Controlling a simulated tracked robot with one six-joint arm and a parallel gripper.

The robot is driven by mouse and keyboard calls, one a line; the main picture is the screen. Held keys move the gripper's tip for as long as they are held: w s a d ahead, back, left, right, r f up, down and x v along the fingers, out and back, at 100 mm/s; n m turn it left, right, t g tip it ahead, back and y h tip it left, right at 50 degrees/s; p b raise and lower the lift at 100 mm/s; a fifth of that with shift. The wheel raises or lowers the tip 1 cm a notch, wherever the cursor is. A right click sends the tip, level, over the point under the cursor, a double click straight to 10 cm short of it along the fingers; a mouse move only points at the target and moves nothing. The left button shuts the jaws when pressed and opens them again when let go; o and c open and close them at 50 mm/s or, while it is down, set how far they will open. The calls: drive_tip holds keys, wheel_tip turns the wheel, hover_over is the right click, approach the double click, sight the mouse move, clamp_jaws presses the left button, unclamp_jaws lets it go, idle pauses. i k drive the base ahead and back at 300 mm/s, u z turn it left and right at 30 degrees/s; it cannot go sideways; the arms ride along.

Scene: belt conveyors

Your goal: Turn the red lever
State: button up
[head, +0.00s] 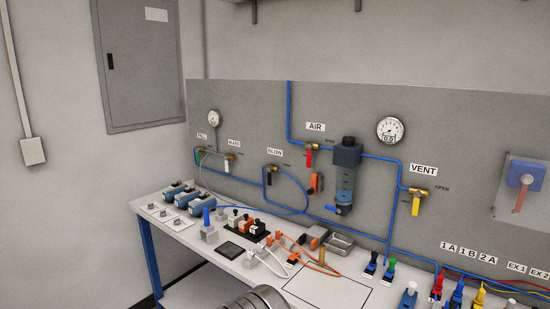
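The red lever (309,157) hangs straight down from a brass valve on the blue pipe, under the AIR label (315,127) on the grey back panel. The OPEN mark beside it is small. My gripper is not in view. Rounded grey metal, likely part of my arm, shows at the bottom edge.
The yellow VENT lever (416,205) hangs right of the filter bowl (345,185). Green, white and black levers sit at left. A white bench (320,292) with several fittings, cables and a tray (339,242) stands below the panel.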

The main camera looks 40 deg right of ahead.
sight(309, 147)
drive_tip(key=u, duration=0.15)
drive_tip(key=i, duration=1.05)
drive_tip(key=u, duration=0.05)
